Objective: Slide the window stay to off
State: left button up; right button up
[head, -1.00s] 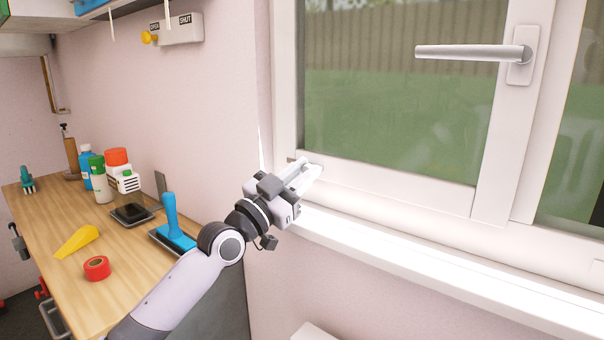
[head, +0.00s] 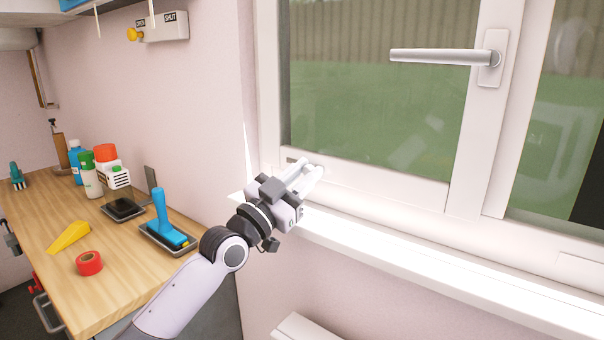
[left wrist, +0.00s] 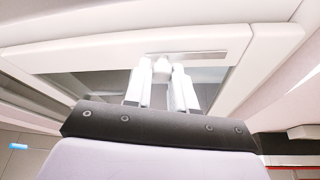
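The window stay is a small white knob (left wrist: 162,68) at a grey slotted strip (left wrist: 192,57) on the window's lower frame. Part of the strip shows in the head view (head: 291,160), left of my fingers. My left gripper (head: 310,170) is at the lower left corner of the window. In the left wrist view its two narrow-set fingers (left wrist: 163,80) stand one on each side of the knob, which fills the gap, so it looks shut on it. The knob is hidden by the fingers in the head view. My right gripper is not in view.
The white sill (head: 400,251) runs below the gripper. A window handle (head: 445,56) is higher on the right. A wall box marked OPEN and SHUT (head: 165,27) has a yellow knob. The wooden bench (head: 110,290) at left holds bottles, tape and a blue-handled tool.

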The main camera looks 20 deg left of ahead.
pick_arm(q)
jog(key=o, duration=0.3)
jog(key=shift+s+d, duration=0.1)
jog(key=shift+d, duration=0.1)
jog(key=shift+a, duration=0.1)
jog(key=shift+s+a+f, duration=0.2)
jog(key=shift+s+f, duration=0.1)
jog(key=shift+s, duration=0.05)
jog(key=b+v, duration=0.1)
jog(key=v, duration=0.5)
jog(key=shift+s, duration=0.1)
